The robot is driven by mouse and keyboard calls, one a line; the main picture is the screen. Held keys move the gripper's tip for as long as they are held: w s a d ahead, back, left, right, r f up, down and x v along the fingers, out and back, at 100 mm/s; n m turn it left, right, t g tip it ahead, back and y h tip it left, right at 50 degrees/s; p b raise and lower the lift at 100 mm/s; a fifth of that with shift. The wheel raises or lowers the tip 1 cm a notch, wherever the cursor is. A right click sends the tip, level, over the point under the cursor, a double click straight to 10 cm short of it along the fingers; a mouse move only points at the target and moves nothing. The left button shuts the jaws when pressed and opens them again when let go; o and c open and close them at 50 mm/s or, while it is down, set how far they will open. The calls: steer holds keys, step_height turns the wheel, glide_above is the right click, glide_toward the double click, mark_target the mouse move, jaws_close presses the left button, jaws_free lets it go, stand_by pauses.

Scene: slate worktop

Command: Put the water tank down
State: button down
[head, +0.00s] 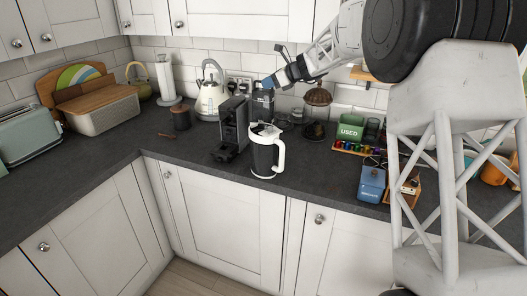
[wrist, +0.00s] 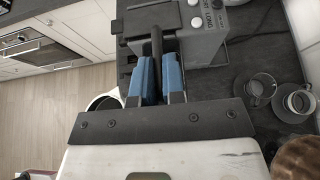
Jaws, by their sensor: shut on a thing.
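The water tank (head: 262,104) is a dark, box-shaped container just right of the black coffee machine (head: 234,128) in the head view. My gripper (head: 269,83) reaches in from the upper right and is shut on the tank's top. In the wrist view, the two blue fingers (wrist: 159,79) close on a dark upright handle (wrist: 157,44). The tank looks upright. Its lower part is hidden behind the jug and machine in the head view, so I cannot tell whether its base touches the worktop.
A black jug with white handle (head: 265,152) stands in front of the tank. A kettle (head: 211,96) is behind left. Cups and saucers (wrist: 298,101) lie close by on the wall side. A capsule rack (head: 358,149) and blue box (head: 371,184) stand right.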

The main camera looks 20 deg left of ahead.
mark_target(273, 106)
steer(key=shift+f, duration=3.1)
steer(key=shift+f, duration=2)
steer(key=c, duration=1.2)
jaws_free()
steer(key=v, duration=1.2)
